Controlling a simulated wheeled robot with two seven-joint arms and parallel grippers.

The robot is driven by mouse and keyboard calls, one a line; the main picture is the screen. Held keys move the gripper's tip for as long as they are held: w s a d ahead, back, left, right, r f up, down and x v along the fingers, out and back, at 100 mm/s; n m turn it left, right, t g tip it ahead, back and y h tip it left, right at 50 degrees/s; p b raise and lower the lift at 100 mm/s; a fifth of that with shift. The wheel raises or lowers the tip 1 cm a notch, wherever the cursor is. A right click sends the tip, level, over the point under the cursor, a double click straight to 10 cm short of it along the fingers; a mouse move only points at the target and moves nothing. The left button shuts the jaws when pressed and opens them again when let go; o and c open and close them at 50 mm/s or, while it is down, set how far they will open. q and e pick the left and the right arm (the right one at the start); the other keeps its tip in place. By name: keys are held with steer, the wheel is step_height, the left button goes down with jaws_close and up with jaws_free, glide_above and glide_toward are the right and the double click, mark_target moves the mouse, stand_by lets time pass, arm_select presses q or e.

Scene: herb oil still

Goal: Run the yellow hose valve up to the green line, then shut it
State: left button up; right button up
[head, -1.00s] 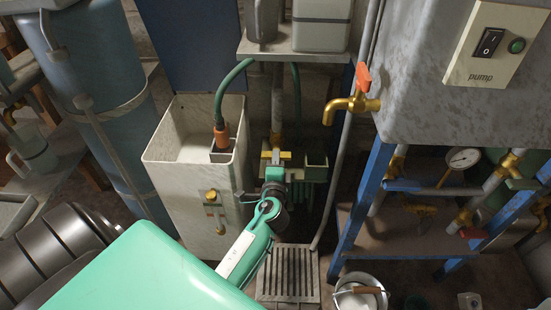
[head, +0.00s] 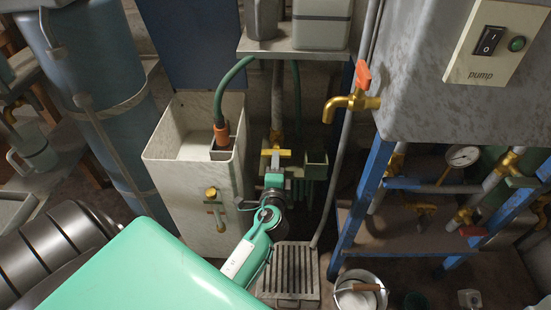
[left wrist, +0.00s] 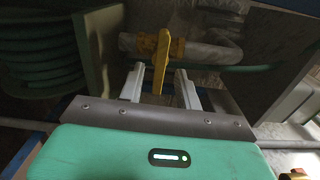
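The yellow hose valve (head: 284,153) is on the pipe right of the pale tank (head: 160,155). In the left wrist view its yellow handle (left wrist: 161,60) stands up and down in the picture, in front of a pale pipe. My left gripper (head: 274,180) is just below the valve in the head view. In the left wrist view my left gripper (left wrist: 160,84) is open, with the handle's lower end showing in the gap between the fingers; I see no finger pressed on it. A green hose (head: 222,88) ends in an orange fitting (head: 221,136) at the tank. I cannot make out a green line.
A grey box with a pump switch (head: 489,41) and a brass tap with a red lever (head: 352,103) are at the right. A floor grate (head: 288,272) and a white bucket (head: 347,302) lie below. A coiled green hose (left wrist: 40,50) is left of the fingers.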

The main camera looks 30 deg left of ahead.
arm_select(q)
steer(key=v, duration=1)
steer(key=shift+s+d, duration=0.2)
steer(key=shift+s, duration=0.15)
steer(key=shift+a, duration=0.15)
